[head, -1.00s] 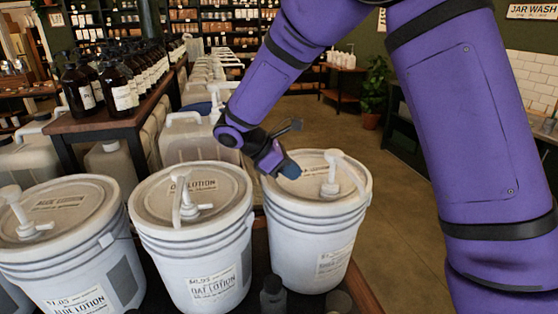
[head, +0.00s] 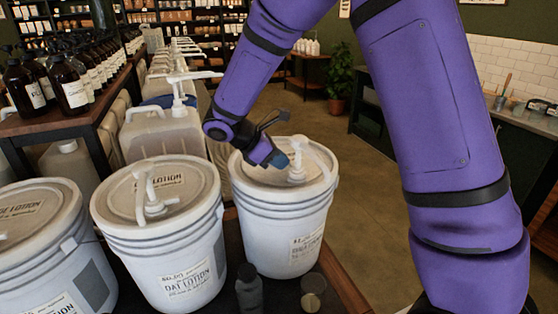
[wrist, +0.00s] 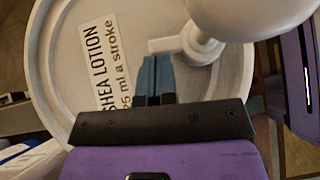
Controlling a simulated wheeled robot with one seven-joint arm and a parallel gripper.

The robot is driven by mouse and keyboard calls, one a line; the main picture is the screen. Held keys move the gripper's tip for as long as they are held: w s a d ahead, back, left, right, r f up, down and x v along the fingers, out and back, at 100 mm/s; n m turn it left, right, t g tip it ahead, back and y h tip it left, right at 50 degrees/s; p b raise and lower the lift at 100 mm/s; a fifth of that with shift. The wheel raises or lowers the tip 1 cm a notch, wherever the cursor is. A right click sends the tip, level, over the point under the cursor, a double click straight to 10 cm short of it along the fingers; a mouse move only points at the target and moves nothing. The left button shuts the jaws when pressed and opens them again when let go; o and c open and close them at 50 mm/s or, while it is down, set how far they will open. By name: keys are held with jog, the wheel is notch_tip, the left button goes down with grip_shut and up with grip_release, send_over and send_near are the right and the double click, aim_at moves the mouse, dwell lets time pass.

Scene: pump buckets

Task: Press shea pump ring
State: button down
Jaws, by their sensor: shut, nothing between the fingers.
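The shea bucket (head: 283,222) is the rightmost white bucket in the head view. Its round lid (wrist: 72,55) fills much of the wrist view, with a label reading "SHEA LOTION". The white pump (head: 297,173) stands on the lid. In the wrist view its ring (wrist: 201,46) sits around the pump's base, with a flat tab (wrist: 163,45) pointing left. My gripper (wrist: 156,62) is shut and empty, with its blue fingertips right beside the tab. I cannot tell whether they touch. The pump head (wrist: 250,12) hides part of the ring.
The oat lotion bucket (head: 165,240) stands left of the shea bucket, and another bucket (head: 40,240) is further left. A small dark bottle (head: 249,290) and a round jar (head: 313,292) stand in front. Dark pump bottles (head: 70,80) line a wooden shelf at the left.

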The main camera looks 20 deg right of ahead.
jog(key=shift+w+d+m+g, duration=0.2)
jog(key=shift+d+m+g, duration=0.15)
jog(key=shift+m+g, duration=0.3)
jog(key=m+g, duration=0.1)
jog(key=d+m+g+y, duration=0.1)
jog(key=shift+w+d+m, duration=0.1)
jog(key=shift+w+m, duration=0.15)
jog(key=shift+m, duration=0.1)
jog(key=d+m+g, duration=0.1)
jog(key=m, duration=0.1)
jog(key=m+g+y, duration=0.1)
jog(key=shift+d+m+y, duration=0.3)
jog(key=shift+d+m, duration=0.05)
jog(key=shift+m, duration=0.05)
jog(key=d+m+g+y, duration=0.1)
jog(key=m+g+y, duration=0.1)
jog(key=m, duration=0.1)
jog(key=shift+s+d, duration=0.2)
jog(key=shift+d, duration=0.15)
jog(key=m+y, duration=0.1)
jog(key=m, duration=0.1)
jog(key=s+d+m+g+y, duration=0.1)
jog(key=y, duration=0.1)
jog(key=shift+d+m, duration=0.15)
jog(key=shift+m, duration=0.25)
jog(key=shift+a, duration=0.2)
jog(key=shift+s+a, duration=0.4)
jog(key=shift+a, duration=0.1)
